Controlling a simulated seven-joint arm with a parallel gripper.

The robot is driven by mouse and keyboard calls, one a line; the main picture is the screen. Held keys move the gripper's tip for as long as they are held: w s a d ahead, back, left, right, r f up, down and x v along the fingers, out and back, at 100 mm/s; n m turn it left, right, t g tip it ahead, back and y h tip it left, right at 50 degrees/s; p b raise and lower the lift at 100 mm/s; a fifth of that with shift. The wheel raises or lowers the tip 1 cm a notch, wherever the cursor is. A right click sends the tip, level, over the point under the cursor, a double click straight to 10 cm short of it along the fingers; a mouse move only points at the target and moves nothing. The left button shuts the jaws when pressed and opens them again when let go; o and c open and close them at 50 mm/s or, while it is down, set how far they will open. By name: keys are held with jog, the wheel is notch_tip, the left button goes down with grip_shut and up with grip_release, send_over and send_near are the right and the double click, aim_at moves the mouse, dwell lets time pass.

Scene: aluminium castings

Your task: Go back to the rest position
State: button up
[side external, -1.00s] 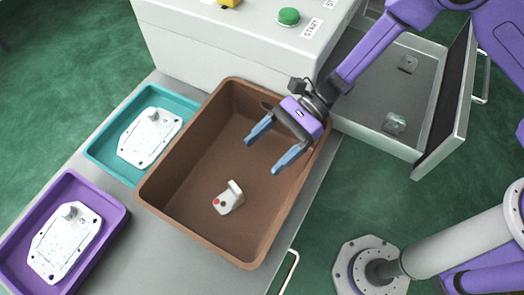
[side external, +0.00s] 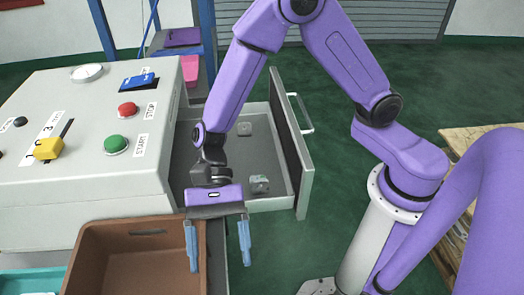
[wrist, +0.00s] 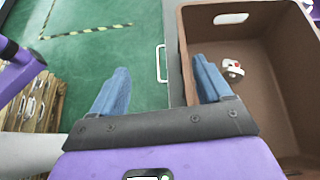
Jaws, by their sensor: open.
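My gripper (side external: 220,268) is open, with its two blue fingers apart, pointing down and empty. It hangs above the right edge of the brown bin (side external: 135,262), by the edge of the table. In the wrist view my gripper (wrist: 161,66) has its left finger over the green floor and its right finger beside the bin (wrist: 284,75). A small white casting (wrist: 232,68) with red marks lies in the bin. The side view does not show the casting.
An open drawer (side external: 216,165) holds two small grey pieces (side external: 244,129) (side external: 260,184). The control cabinet (side external: 60,210) has a green start button (side external: 116,144) and a red stop button (side external: 128,110). A teal tray (side external: 32,282) shows at lower left. Pallets (wrist: 32,105) stand on the floor.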

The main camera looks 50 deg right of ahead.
jog(key=s+d+r+n+t+h, duration=0.1)
jog(key=s+d+r+n+h, duration=0.2)
jog(key=d, duration=0.4)
jog(key=s+d+r+n+h, duration=0.1)
jog(key=s+d+n+h, duration=0.15)
jog(key=d+n, duration=0.4)
jog(key=d+r+n+t+h, duration=0.2)
jog(key=d+n+t, duration=0.5)
jog(key=d+n, duration=0.4)
jog(key=d, duration=0.5)
jog(key=shift+w+r+t, duration=0.3)
jog(key=shift+a, duration=0.1)
